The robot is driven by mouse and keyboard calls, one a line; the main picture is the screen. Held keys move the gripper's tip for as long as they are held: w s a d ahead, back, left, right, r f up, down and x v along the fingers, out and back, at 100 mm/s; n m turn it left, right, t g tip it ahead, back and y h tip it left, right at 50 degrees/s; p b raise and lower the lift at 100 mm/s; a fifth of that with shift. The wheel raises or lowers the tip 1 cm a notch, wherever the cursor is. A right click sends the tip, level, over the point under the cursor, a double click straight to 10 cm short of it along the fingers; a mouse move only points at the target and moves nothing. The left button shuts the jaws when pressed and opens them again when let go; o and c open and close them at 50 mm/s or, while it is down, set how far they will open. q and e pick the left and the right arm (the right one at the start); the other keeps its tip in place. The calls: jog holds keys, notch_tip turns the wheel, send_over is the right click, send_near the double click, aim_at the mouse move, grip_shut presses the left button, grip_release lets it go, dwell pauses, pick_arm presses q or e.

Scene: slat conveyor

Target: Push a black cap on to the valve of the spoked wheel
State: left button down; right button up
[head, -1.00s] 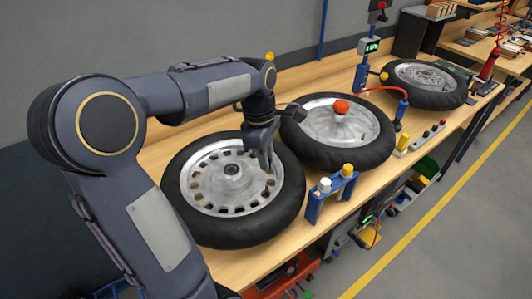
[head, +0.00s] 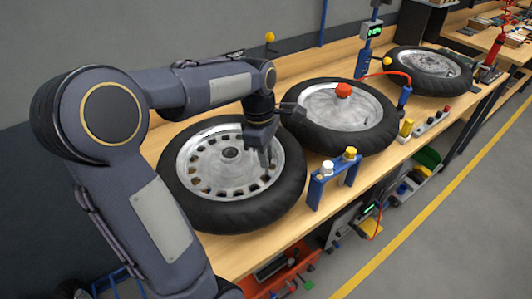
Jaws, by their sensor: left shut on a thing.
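The nearest wheel (head: 183,205) lies flat on the bench, with a black tyre and a silver centre with openings around its rim. My left gripper (head: 266,162) is over the right part of its rim, fingers pointing down. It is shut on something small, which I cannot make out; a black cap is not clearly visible. The valve cannot be told apart near the fingers. A second wheel (head: 372,136) with a red knob (head: 343,90) and a third wheel (head: 428,64) lie farther back. My right gripper is not in view.
A blue stand (head: 315,190) with a white and a yellow knob is at the bench's front edge, right of the nearest wheel. A blue post with a green display (head: 374,30) stands behind the second wheel. Bins and an orange tray are below.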

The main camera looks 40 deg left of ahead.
pick_arm(q)
jog(key=shift+f+b, duration=0.55)
jog(key=shift+f, duration=0.3)
dwell(0.4)
jog(key=c, duration=1.2)
grip_release()
jog(key=shift+c, duration=0.2)
notch_tip(320, 180, up, 8)
jog(key=p, duration=0.7)
jog(key=shift+r, duration=0.25)
notch_tip(320, 180, up, 3)
jog(key=shift+f, duration=0.2)
